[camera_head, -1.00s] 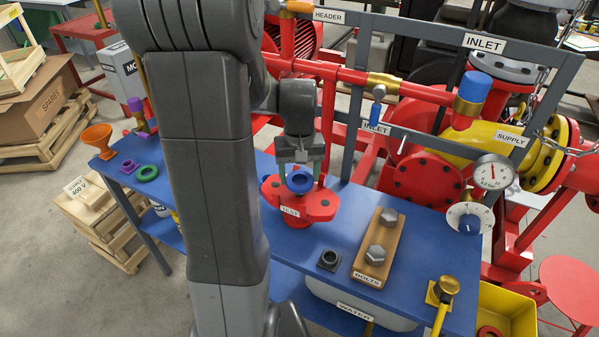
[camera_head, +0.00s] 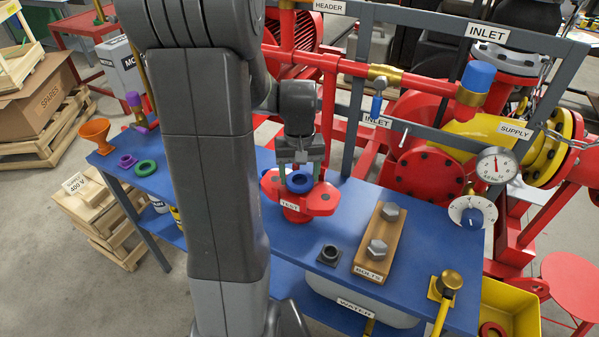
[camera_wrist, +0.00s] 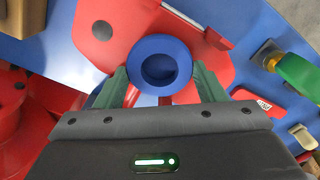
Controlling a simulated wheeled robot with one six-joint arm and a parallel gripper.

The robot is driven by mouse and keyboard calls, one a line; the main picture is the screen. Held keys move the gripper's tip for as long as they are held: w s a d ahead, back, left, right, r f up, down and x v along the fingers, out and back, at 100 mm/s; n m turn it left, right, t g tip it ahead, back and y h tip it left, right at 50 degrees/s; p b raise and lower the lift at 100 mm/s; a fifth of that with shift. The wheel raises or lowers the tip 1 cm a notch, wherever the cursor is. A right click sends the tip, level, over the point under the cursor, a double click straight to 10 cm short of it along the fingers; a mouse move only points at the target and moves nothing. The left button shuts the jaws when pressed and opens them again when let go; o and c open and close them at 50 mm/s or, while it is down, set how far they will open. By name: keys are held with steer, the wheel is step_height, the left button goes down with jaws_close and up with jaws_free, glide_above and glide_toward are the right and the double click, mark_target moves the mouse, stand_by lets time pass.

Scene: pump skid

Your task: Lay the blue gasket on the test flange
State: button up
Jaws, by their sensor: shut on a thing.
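The blue gasket (camera_head: 299,182) is a thick ring held between the fingers of my gripper (camera_head: 299,171). In the wrist view the gasket (camera_wrist: 160,64) sits between the two green fingertips (camera_wrist: 160,85), which close on its sides. The red test flange (camera_head: 322,200) stands on the blue bench, labelled TEST, directly under the gasket. In the wrist view the flange (camera_wrist: 120,30) spreads below and around the gasket. Whether the gasket touches the flange face or hangs just above it, I cannot tell.
A wooden board with two bolts (camera_head: 378,240) and a small dark fitting (camera_head: 329,254) are right of the flange. Purple (camera_head: 127,161) and green rings (camera_head: 146,168) and an orange funnel (camera_head: 95,133) are at the bench's left. A gauge (camera_head: 496,167) stands at right.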

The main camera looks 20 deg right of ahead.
steer(key=shift+f+b, duration=0.45)
steer(key=shift+f, duration=0.25)
steer(key=o, duration=1.1)
steer(key=shift+c, duration=0.2)
steer(key=shift+r, duration=0.1)
step_height(320, 180, up, 14)
steer(key=shift+f, duration=0.25)
step_height(320, 180, down, 14)
steer(key=shift+r, duration=0.45)
